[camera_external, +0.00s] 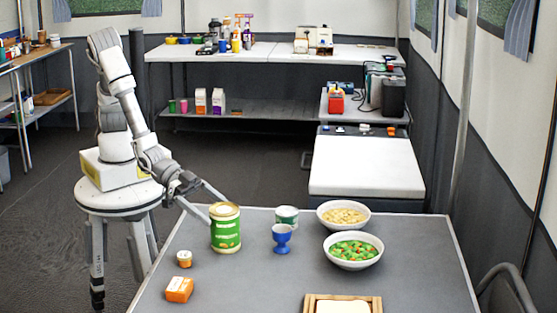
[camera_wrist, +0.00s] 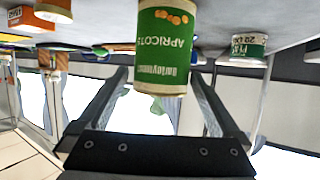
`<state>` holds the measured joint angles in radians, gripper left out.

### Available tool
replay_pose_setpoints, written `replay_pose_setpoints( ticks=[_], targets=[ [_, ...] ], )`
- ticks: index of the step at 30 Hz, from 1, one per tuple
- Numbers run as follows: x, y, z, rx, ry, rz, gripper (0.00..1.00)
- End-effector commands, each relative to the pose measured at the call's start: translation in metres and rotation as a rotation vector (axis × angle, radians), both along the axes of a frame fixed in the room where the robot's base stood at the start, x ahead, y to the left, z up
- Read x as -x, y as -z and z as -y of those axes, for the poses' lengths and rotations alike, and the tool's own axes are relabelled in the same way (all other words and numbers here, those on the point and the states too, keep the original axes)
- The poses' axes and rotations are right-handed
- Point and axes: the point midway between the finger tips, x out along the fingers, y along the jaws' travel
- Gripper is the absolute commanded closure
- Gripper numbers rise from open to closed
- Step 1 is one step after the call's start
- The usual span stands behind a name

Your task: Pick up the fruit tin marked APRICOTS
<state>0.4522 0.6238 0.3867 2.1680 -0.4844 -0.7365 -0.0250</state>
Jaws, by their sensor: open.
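My gripper (camera_external: 219,212) is open, reaching in from the left at the upper part of the tin. One finger is on the tin's near side and one on its far side. In the wrist view a gap shows between the tin and each finger of my gripper (camera_wrist: 160,76).
A smaller green-and-white tin (camera_external: 287,216) and a blue goblet (camera_external: 282,238) stand right of the tin. Two food bowls (camera_external: 344,215) (camera_external: 353,250) are farther right. A small orange-lidded jar (camera_external: 184,258) and orange box (camera_external: 180,289) are nearer the camera. A wooden tray (camera_external: 308,306) lies at the front.

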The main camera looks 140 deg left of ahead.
Motion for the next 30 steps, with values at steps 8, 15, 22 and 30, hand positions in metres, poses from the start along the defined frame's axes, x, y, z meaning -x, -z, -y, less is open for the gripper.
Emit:
replay_pose_setpoints(
  ticks=[8,15,22,30],
  targets=[
    [-0.019,0.01,-0.007,0.001,-0.001,0.0,0.0],
    [-0.049,0.024,-0.019,0.0,-0.001,0.001,0.0],
    [-0.058,0.026,-0.022,0.0,0.0,0.0,0.0],
    [-0.058,0.026,-0.022,0.001,0.0,0.0,0.23]
  ],
)
